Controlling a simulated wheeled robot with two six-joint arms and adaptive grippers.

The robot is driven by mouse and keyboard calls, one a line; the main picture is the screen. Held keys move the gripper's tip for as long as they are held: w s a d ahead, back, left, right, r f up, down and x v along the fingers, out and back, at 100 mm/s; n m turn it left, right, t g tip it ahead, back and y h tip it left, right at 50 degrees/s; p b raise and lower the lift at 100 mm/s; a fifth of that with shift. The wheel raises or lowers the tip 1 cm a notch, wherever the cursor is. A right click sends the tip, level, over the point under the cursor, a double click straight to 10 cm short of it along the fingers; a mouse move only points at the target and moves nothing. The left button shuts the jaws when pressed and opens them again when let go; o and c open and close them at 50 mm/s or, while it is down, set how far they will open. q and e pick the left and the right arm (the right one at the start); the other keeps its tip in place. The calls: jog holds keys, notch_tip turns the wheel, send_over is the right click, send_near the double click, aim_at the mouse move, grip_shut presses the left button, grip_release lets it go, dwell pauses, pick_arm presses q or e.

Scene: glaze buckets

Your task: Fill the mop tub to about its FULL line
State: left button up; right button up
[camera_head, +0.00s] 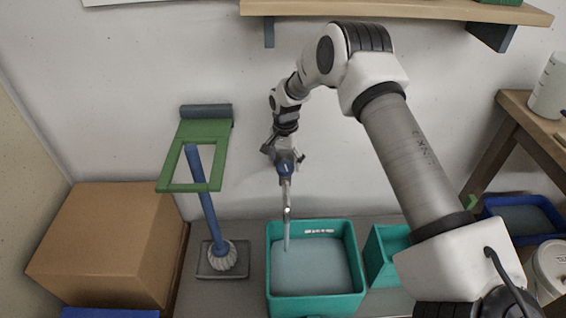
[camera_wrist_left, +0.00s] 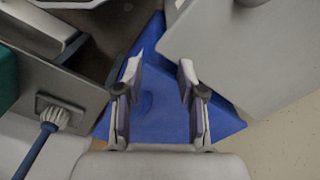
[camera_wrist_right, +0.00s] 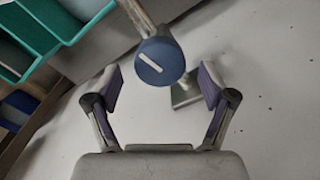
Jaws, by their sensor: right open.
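The tap's round blue knob (camera_wrist_right: 160,61) has a white bar and sits between and just beyond the fingertips of my right gripper (camera_head: 283,157), which is open. My left gripper (camera_wrist_left: 160,75) is open and empty above a blue surface (camera_wrist_left: 155,105).
A mop (camera_head: 208,215) leans left of the tub under a green frame (camera_head: 172,168) on the wall. A cardboard box (camera_head: 105,240) stands further left. A second teal container (camera_head: 380,265), a blue bin (camera_head: 525,217) and a white bucket (camera_head: 550,268) are at the right.

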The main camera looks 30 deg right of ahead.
pick_arm(q)
jog(key=shift+w+f, duration=0.1)
pick_arm(e)
jog(key=shift+w+f, duration=0.1)
jog(key=shift+f, duration=0.75)
jog(key=shift+r, duration=0.1)
jog(key=c, duration=1.2)
jog(key=shift+o, duration=0.2)
